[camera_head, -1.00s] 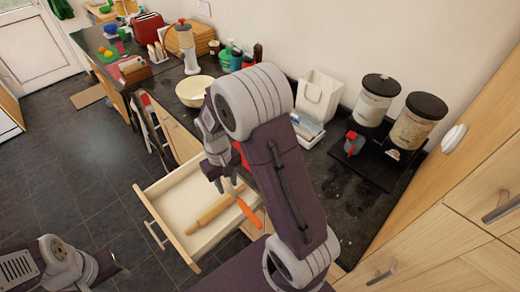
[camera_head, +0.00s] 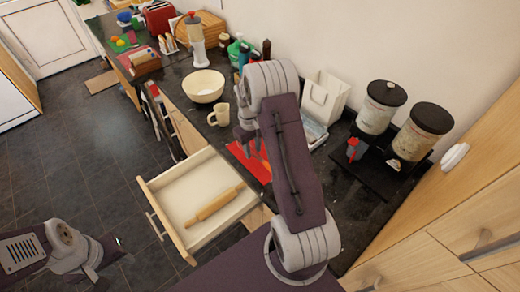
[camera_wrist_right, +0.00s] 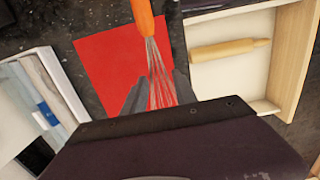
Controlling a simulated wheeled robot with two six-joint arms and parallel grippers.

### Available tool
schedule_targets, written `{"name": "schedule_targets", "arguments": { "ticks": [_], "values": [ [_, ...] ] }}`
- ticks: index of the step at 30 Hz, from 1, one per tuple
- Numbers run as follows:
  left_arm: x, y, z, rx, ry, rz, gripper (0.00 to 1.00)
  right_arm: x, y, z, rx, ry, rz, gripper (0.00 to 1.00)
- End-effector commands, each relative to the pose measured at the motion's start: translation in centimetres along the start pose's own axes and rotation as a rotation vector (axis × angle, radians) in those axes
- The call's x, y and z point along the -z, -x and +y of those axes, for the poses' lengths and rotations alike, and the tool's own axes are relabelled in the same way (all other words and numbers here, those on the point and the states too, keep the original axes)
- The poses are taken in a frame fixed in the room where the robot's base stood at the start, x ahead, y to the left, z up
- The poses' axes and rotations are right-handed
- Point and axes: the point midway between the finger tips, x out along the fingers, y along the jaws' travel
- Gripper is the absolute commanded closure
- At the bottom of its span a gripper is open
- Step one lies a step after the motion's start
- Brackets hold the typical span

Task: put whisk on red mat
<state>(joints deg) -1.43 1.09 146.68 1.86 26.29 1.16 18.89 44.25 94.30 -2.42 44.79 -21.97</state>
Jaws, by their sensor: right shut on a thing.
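The whisk (camera_wrist_right: 160,75) has an orange handle and thin wires. In the right wrist view my right gripper (camera_wrist_right: 157,88) is shut on its wires, and the handle points away toward the top. The red mat (camera_wrist_right: 105,68) lies flat on the dark counter, beneath and beside the whisk in that view. In the head view the red mat (camera_head: 245,163) is partly hidden by my right arm, and my right gripper (camera_head: 246,143) is over it. The gap between whisk and mat is hard to judge. My left gripper (camera_head: 112,250) is at the lower left, over the floor, its fingers unclear.
An open drawer (camera_head: 177,191) holding a rolling pin (camera_head: 214,202) juts out in front of the counter. A mug (camera_head: 219,115) and a cream bowl (camera_head: 203,86) stand behind the mat. Two canisters (camera_head: 420,130) on a black stand are at the right.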

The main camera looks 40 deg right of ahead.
Motion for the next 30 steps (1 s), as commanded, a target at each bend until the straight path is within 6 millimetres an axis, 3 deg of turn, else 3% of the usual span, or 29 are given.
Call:
{"name": "schedule_targets", "arguments": {
  "ticks": [3, 7, 12, 19, 30],
  "values": [
    [0.1, 1.2, 0.0, 0.0, 0.0, 0.0, 0.67, 0.8, -1.3, 2.6, 0.001, -0.002, -0.002, 1.0],
    [0.1, 1.4, 0.0, 0.0, 0.0, 0.0, 0.67, 1.4, -2.3, 4.0, 0.0, 0.0, -0.001, 1.0],
    [0.2, 1.6, 0.0, 0.0, 0.0, 0.0, 0.67, 1.5, -2.9, 4.3, 0.0, 0.001, -0.001, 1.0],
    [0.3, 2.9, 0.1, 0.0, 0.0, 0.0, 0.67, 1.7, -6.3, 4.2, 0.0, 0.002, -0.002, 1.0],
    [0.2, 2.3, 0.0, 0.0, 0.0, 0.0, 0.67, 1.8, -7.1, 4.2, 0.0, 0.001, 0.0, 1.0]
  ]
}}
